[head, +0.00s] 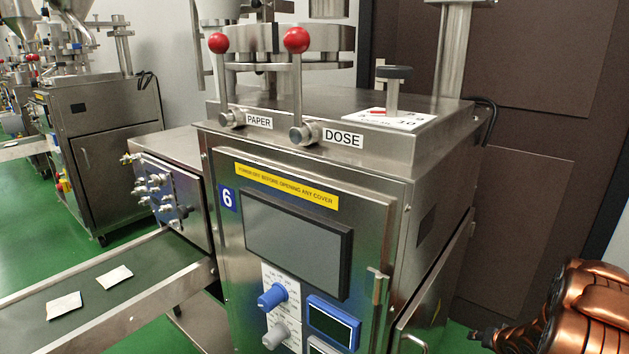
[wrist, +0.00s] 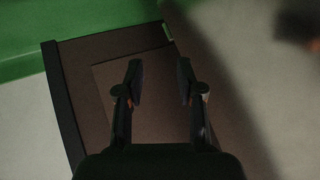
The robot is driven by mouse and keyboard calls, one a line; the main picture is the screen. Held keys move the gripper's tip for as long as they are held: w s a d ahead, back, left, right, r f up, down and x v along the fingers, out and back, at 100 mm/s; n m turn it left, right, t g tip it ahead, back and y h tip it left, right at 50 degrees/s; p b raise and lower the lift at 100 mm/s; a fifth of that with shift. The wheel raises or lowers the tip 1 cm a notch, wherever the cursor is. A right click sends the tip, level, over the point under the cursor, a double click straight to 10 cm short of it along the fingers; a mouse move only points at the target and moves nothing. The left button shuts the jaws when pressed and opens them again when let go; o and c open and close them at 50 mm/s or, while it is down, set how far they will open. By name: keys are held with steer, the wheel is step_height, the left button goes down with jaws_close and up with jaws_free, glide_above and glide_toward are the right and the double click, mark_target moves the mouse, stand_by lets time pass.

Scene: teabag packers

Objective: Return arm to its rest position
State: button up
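My gripper (wrist: 158,82) shows in the wrist view with its two dark fingers apart and nothing between them. Behind the fingers is a brown door panel (wrist: 125,60), apart from them as far as I can tell. In the head view my copper-coloured arm (head: 590,305) shows at the lower right corner, to the right of the packing machine (head: 365,205). My gripper's fingers cannot be made out clearly in the head view.
The machine has red-knobbed PAPER (head: 218,43) and DOSE (head: 296,40) levers, a dark screen (head: 297,240) and a blue knob (head: 272,296). A conveyor (head: 130,305) with two teabags (head: 115,277) stands at left. Another machine (head: 100,130) is behind. Green floor (head: 35,210) is open between them.

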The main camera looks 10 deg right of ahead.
steer(key=s+a+r+n+g+h+p, duration=0.2)
steer(key=r+p, duration=0.5)
steer(key=r, duration=1.1)
steer(key=s+a+r+g+p, duration=0.1)
steer(key=s+a+r+p, duration=0.1)
steer(key=a+r+p, duration=0.3)
steer(key=s+a+r+g+h, duration=0.1)
steer(key=s+a+r, duration=0.1)
steer(key=r, duration=0.4)
steer(key=s+a+r+g+p, duration=0.1)
steer(key=s+a+r+p, duration=0.1)
steer(key=a+r+p, duration=0.3)
steer(key=s+a+r+n+g+y+p, duration=0.2)
steer(key=s+a+r+p, duration=0.4)
steer(key=s+a+r, duration=0.6)
steer(key=s+a+r+n+g+y+p, duration=0.2)
steer(key=s+a+r+p, duration=0.5)
steer(key=s+a+r, duration=0.4)
steer(key=s+n+g, duration=0.1)
steer(key=s, duration=0.4)
steer(key=shift+s+a+r+n, duration=0.25)
steer(key=shift+a+r+n, duration=0.05)
steer(key=shift+a+r, duration=0.1)
